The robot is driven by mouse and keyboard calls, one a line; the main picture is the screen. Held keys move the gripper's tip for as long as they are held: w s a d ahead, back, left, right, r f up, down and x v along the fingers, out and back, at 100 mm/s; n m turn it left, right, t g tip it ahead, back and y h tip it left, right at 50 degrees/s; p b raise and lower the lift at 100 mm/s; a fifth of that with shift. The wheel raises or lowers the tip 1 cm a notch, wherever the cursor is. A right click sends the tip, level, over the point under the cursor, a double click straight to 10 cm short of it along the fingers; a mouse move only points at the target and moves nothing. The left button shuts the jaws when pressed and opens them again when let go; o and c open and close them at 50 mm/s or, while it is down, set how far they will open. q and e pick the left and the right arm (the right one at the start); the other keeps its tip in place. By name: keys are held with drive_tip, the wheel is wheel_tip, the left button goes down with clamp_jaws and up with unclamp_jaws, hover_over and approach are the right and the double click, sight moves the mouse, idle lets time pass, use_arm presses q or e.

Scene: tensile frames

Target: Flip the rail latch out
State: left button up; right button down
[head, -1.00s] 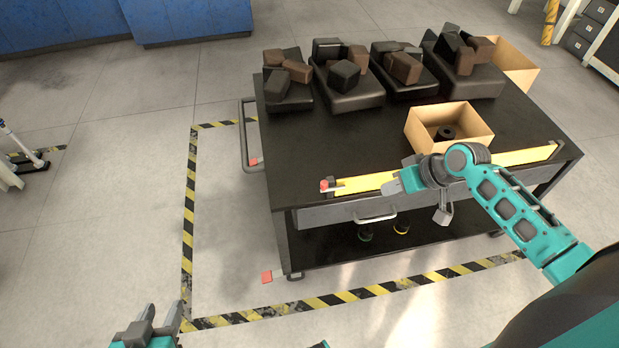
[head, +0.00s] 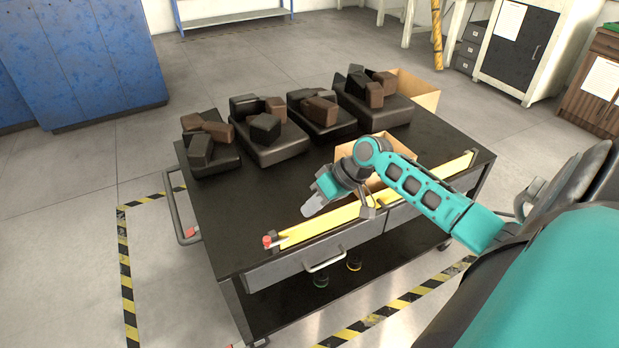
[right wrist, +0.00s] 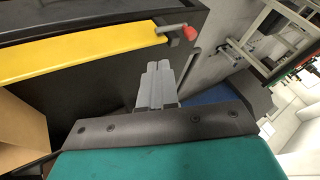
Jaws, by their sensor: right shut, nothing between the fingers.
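The rail latch (head: 268,241) is a small grey lever with a red knob at the left end of the yellow rail (head: 318,225) along the table's front edge. In the right wrist view the latch's red knob (right wrist: 190,33) and lever show beyond my fingers, lying roughly in line with the rail. My right gripper (head: 312,207) is shut and empty, above the rail and to the right of the latch, apart from it. Its closed grey fingers (right wrist: 157,72) also show in the wrist view. My left gripper is out of view.
The black cart (head: 225,235) carries several black trays (head: 270,145) with dark and brown blocks at the back. An open cardboard box (head: 345,155) stands behind my right arm. A drawer handle (head: 323,260) sticks out below the rail. Floor left of the cart is clear.

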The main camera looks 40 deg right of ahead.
sight(267, 241)
drive_tip(key=b+x, duration=0.1)
drive_tip(key=x, duration=0.6)
drive_tip(key=shift+a+f+b, duration=0.1)
drive_tip(key=shift+a+b, duration=0.1)
drive_tip(key=shift+b, duration=0.15)
drive_tip(key=a, duration=0.2)
drive_tip(key=shift+a, duration=0.25)
drive_tip(key=shift+w+a, duration=0.1)
drive_tip(key=shift+a, duration=0.4)
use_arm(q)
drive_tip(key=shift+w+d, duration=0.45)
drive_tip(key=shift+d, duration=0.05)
use_arm(e)
drive_tip(key=a+p, duration=0.2)
drive_tip(key=a, duration=0.1)
drive_tip(key=shift+w+a+r, duration=0.25)
drive_tip(key=shift+w, duration=0.15)
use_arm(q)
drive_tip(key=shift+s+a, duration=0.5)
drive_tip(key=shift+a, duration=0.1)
use_arm(e)
drive_tip(key=shift+a+f, duration=0.1)
